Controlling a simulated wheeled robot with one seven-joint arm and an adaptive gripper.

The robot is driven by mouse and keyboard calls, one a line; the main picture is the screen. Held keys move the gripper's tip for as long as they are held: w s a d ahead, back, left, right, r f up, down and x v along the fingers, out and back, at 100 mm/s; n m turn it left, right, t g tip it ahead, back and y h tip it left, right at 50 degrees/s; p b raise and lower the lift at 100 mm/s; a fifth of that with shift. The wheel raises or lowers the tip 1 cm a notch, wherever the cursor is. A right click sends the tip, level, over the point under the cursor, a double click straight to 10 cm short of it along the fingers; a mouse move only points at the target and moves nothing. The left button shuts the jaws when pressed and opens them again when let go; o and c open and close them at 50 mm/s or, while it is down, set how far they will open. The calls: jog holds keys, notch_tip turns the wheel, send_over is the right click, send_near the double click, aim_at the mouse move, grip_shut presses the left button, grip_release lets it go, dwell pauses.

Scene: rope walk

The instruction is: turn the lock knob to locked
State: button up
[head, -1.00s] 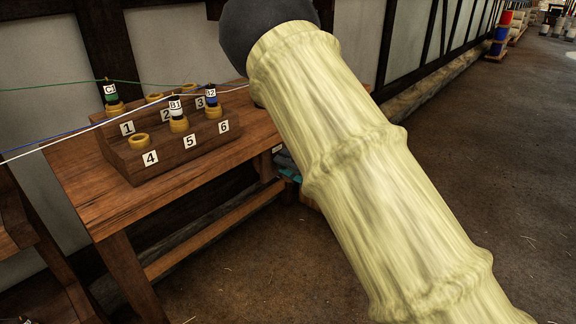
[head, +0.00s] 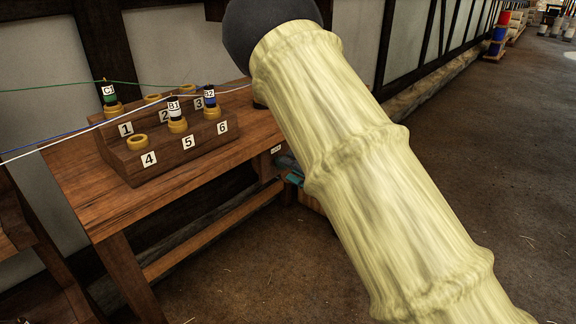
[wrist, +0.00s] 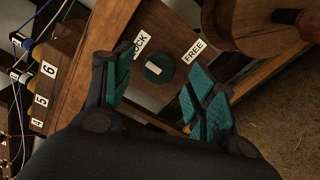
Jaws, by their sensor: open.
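The lock knob (wrist: 158,69) is a dark green disc with a pale mark, on a wooden panel in the wrist view. A LOCK label (wrist: 136,44) is at its upper left, partly hidden by a finger, and a FREE label (wrist: 194,51) is at its upper right. I cannot tell which label the mark points to. My gripper (wrist: 164,92) is open, its teal-padded fingers on either side of the knob in the picture; contact is not visible. In the head view my arm hides most of the gripper and the knob.
A wooden bench (head: 85,205) carries a stepped rack (head: 185,155) with numbered rings and bobbins C1, B1 and B2. Green, blue and white lines run to the bobbins. A round wooden piece (wrist: 262,25) lies beyond the FREE label. Floor to the right is open.

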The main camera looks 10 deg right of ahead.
jog(key=v, duration=0.9)
jog(key=shift+d, duration=0.1)
jog(key=s+d+f+m+g+h, duration=0.15)
jog(key=s+f+m+h, duration=0.25)
jog(key=f+m, duration=0.5)
jog(key=s+d+f+m+g+h, duration=0.1)
jog(key=s+d+f+m+h, duration=0.2)
jog(key=f, duration=1)
jog(key=s+f+m+g+h, duration=0.4)
jog(key=s+f+m+g, duration=0.4)
jog(key=s+f+m, duration=0.85)
jog(key=s+a+f+m+g, duration=0.1)
jog(key=s+a+f+g, duration=0.1)
jog(key=s, duration=0.7)
jog(key=s+a+f+m+g, duration=0.1)
jog(key=s+a+g, duration=0.1)
jog(key=s, duration=0.7)
notch_tip(320, 180, up, 23)
jog(key=p, duration=2.4)
jog(key=shift+w+d, duration=0.25)
jog(key=shift+d, duration=0.05)
